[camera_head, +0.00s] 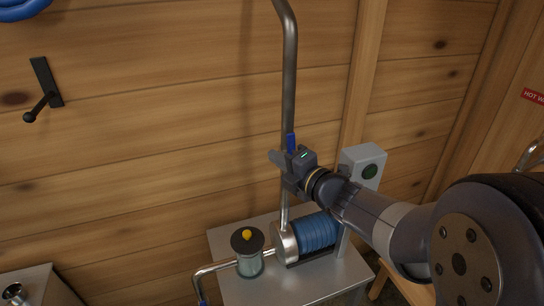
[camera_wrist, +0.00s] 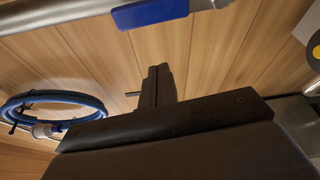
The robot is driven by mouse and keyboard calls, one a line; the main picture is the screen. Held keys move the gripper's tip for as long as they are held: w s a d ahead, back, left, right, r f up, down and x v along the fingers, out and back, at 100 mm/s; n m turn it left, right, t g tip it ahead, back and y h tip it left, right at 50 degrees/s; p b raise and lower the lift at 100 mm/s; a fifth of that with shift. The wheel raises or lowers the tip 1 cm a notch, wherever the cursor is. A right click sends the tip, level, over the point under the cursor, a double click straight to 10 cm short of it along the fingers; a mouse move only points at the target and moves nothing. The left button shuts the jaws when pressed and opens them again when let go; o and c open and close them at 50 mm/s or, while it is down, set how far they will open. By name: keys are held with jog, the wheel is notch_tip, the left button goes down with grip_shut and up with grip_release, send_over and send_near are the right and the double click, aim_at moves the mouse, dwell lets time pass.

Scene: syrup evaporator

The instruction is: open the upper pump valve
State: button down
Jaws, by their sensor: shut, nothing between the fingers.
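The upper pump valve's blue handle (camera_head: 291,143) shows on the upright steel pipe (camera_head: 290,80), just above my gripper. It looks roughly in line with the pipe. In the wrist view the blue handle (camera_wrist: 150,12) lies across the top edge, beyond the fingertips. My gripper (camera_head: 277,158) is beside the pipe, its fingers pointing left. In the wrist view my gripper (camera_wrist: 158,72) has its fingers together with nothing between them, apart from the handle. The valve body is hidden behind my gripper in the head view.
Below stands a steel bench (camera_head: 300,285) with a blue-finned pump motor (camera_head: 315,232) and a yellow-knobbed canister (camera_head: 249,255). A grey switch box (camera_head: 362,160) is right of the pipe. A second blue handle (camera_head: 201,290) is low left. A black hook (camera_head: 43,90) is on the wooden wall.

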jog(key=v, duration=0.8)
jog(key=shift+b, duration=0.3)
jog(key=shift+w+d+f, duration=0.1)
